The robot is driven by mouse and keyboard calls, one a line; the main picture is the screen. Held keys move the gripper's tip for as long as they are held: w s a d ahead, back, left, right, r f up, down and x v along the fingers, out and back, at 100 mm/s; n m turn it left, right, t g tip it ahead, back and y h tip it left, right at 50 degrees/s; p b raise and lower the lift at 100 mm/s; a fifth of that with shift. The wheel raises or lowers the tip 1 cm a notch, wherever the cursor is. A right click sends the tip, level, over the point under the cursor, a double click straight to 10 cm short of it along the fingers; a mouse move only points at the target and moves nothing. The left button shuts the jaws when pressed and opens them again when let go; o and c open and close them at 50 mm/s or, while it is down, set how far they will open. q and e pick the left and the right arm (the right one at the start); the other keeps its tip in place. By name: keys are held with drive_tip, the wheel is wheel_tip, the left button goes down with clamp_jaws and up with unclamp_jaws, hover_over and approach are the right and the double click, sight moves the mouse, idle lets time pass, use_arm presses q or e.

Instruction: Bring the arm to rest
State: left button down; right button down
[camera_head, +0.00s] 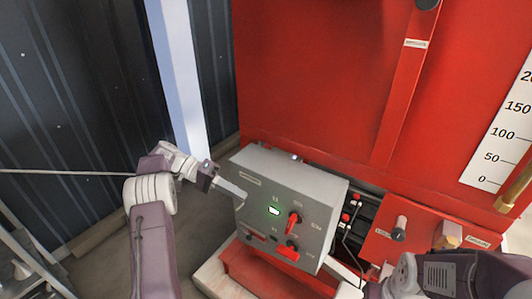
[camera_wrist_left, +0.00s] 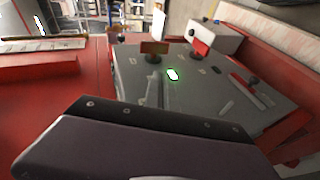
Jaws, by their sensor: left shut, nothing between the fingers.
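My left gripper (camera_head: 243,195) reaches in from the left in the head view. Its thin fingers are together with nothing between them, and their tips are in front of the left part of the grey control box (camera_head: 262,172). I cannot tell if they touch it. The box has a lit green display (camera_head: 274,211) and red switches (camera_head: 294,222). In the left wrist view, the box face (camera_wrist_left: 205,95) and green display (camera_wrist_left: 172,75) lie beyond the dark gripper body (camera_wrist_left: 150,135). My right arm shows at the lower right of the head view; its gripper is not seen.
A large red tank (camera_head: 310,80) stands behind the box, with a white level scale (camera_head: 500,130) at right. A red box (camera_head: 430,226) with a knob is beside the control box. A pale post (camera_head: 178,75) and dark corrugated wall (camera_head: 70,90) are at left.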

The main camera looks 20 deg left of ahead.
use_arm(q)
drive_tip(key=s+d+r+m+g+y, duration=0.2)
drive_tip(key=s+d+r+m, duration=0.1)
drive_tip(key=d+r, duration=0.55)
drive_tip(key=s+d+f+g+y, duration=0.1)
drive_tip(key=s+d+f+y, duration=0.25)
drive_tip(key=s+d, duration=0.3)
drive_tip(key=s+a+f+n+y, duration=0.2)
drive_tip(key=s+f+y, duration=0.1)
drive_tip(key=s+f, duration=0.4)
drive_tip(key=s+a+f+n+t+y, duration=0.3)
drive_tip(key=a+f+t+y, duration=0.1)
drive_tip(key=a+f, duration=0.4)
drive_tip(key=shift+f+n+y, duration=0.3)
drive_tip(key=shift+f+y, duration=0.05)
drive_tip(key=shift+f, duration=0.35)
drive_tip(key=c, duration=2)
unclamp_jaws()
drive_tip(key=o, duration=0.5)
drive_tip(key=shift+o, duration=0.3)
drive_tip(key=shift+s, duration=0.1)
